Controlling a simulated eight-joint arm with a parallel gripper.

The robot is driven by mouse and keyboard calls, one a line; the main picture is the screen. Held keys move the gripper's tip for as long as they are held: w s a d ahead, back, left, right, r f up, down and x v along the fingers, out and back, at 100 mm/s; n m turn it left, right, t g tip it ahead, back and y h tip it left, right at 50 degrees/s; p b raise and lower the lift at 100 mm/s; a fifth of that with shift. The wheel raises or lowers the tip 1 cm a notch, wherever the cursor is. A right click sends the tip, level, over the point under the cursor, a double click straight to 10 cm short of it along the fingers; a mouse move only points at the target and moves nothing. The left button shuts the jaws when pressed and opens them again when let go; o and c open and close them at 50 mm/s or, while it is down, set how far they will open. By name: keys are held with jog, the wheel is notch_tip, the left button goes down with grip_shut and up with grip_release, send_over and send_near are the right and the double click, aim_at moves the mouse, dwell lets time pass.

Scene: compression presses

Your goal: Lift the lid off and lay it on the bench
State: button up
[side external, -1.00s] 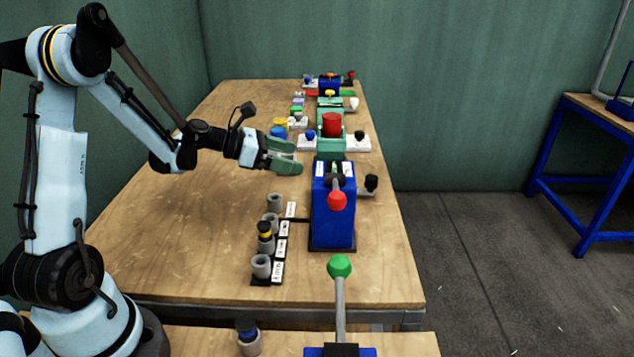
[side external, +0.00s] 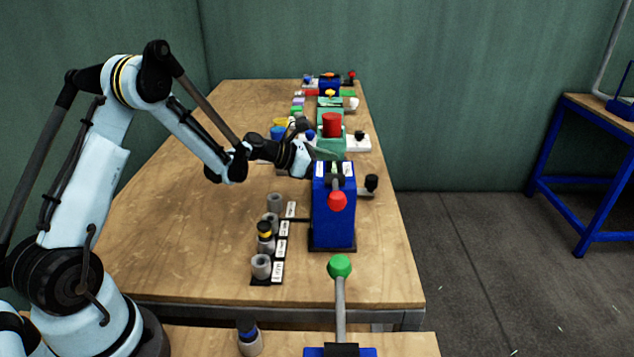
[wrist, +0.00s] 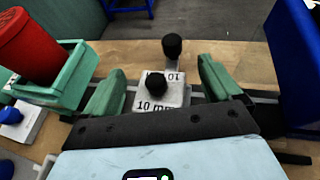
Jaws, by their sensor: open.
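A pale grey block marked "10 mm" with a round black knob (wrist: 155,84) on top, which looks like the lid, shows in the middle of the wrist view. My gripper (wrist: 161,67) is open, with one green finger left of this block and one right of it. Gaps show between the fingers and the block. In the side external view my gripper (side external: 320,153) is just behind the top of the blue press (side external: 333,215). The fingertips and the block are largely hidden there.
A green holder (wrist: 55,90) with a red cylinder (wrist: 27,42) stands close left of my gripper; a blue body (wrist: 298,60) stands to the right. A second black knob (wrist: 172,46) rises behind the block. The bench's left side (side external: 190,215) is clear.

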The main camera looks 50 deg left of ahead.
jog(key=c, duration=1.2)
jog(key=shift+o, duration=0.2)
jog(key=shift+r, duration=0.5)
jog(key=c, duration=0.5)
notch_tip(320, 180, up, 8)
jog(key=shift+f, duration=0.15)
jog(key=shift+a+r, duration=0.2)
jog(key=shift+r, duration=0.1)
jog(key=s+a+f+m, duration=0.2)
jog(key=s+a+f, duration=0.35)
jog(key=a, duration=0.45)
send_over(285, 191)
jog(key=shift+h, duration=0.3)
notch_tip(285, 191, down, 4)
jog(key=shift+f, duration=2.8)
